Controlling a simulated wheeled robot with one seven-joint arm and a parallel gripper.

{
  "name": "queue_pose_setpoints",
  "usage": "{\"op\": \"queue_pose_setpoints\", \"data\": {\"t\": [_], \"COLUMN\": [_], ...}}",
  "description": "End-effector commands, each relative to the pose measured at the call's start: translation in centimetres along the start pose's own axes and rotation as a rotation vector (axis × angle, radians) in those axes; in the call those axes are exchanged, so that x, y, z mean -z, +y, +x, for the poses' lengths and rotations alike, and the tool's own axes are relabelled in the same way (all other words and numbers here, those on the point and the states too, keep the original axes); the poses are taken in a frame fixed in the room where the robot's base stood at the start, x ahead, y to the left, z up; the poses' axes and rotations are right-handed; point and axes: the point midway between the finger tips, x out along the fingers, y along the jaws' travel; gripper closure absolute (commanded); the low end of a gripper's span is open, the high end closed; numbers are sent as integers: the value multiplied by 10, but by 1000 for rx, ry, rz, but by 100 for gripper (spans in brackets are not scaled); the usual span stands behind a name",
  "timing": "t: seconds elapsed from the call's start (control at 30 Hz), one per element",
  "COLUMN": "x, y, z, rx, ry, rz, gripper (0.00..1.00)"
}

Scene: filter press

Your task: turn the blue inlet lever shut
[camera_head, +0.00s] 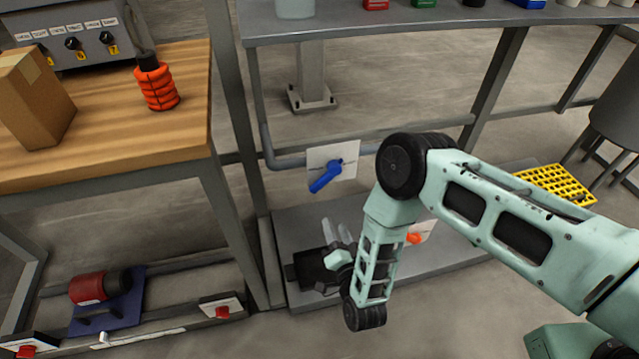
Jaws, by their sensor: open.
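The blue lever (326,176) is mounted on a white plate (347,156) at the end of a grey pipe, in the middle of the head view. Its handle slants down to the left. My gripper (337,238) is below the lever, above the low grey shelf, with its fingers pointing up and apart from the lever. The gripper is open, and nothing shows between its fingers. The lever is in plain view; my forearm stands to its right.
A second plate with an orange-red handle (414,238) is partly hidden behind my arm. A wooden bench (110,140) with a box (36,97) and an orange coil (157,88) stands left. A grey post (240,150) rises left of the lever. A yellow grate (557,185) lies right.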

Motion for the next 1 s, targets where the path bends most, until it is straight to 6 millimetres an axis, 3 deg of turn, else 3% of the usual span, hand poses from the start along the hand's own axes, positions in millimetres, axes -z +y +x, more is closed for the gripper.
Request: {"op": "queue_pose_setpoints", "data": {"t": [0.7,1.0], "x": [1,0], "y": [0,-1], "z": [137,168], "rx": [2,0], "ry": [3,-1], "rz": [-1,-1], "gripper": [55,55]}}
